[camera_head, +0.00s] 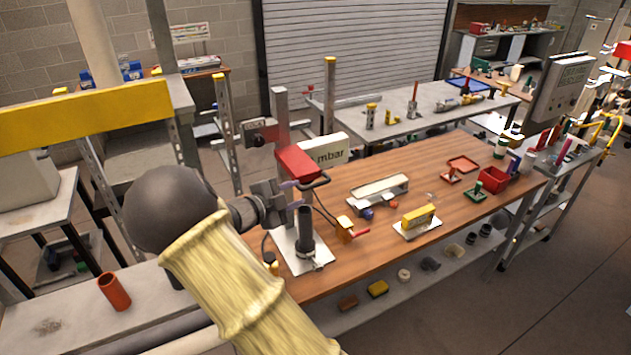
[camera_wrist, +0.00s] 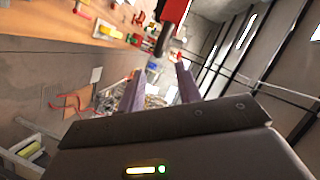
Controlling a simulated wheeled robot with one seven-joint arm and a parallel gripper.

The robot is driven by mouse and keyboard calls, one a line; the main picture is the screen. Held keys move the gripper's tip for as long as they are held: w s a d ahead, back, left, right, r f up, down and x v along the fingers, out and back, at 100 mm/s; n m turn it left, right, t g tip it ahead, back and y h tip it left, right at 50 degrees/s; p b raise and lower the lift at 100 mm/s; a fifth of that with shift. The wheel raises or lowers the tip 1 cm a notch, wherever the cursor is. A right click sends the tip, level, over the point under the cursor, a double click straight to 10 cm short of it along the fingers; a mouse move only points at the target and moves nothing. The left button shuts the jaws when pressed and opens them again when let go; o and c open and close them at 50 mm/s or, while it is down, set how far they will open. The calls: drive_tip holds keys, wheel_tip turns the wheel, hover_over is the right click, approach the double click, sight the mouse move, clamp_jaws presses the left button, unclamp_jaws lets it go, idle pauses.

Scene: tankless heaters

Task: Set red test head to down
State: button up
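The red test head (camera_head: 297,163) is mounted on a grey upright post (camera_head: 281,110) at the left end of the wooden bench. It sits raised above a dark cylinder (camera_head: 304,232) on a white base plate. A black handle (camera_head: 318,181) sticks out from its right side. My gripper (camera_head: 292,195) is just below and left of the head, its purple fingers spread. In the wrist view my gripper (camera_wrist: 160,80) is open and empty. The red head (camera_wrist: 175,10) and a dark bar (camera_wrist: 165,40) show beyond the fingertips. Contact with the head cannot be told.
A white "mbar" display (camera_head: 323,151) stands behind the head. A small valve with a red lever (camera_head: 350,229), a yellow block (camera_head: 418,216) and a red bin (camera_head: 493,179) are on the bench (camera_head: 385,250). An orange tube (camera_head: 114,292) stands on the grey surface at left.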

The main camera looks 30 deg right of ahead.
sight(309, 188)
drive_tip(key=p+x, duration=0.2)
drive_tip(key=x, duration=0.6)
drive_tip(key=shift+w+d, duration=0.2)
drive_tip(key=shift+d, duration=0.05)
clamp_jaws()
drive_tip(key=shift+f, duration=0.1)
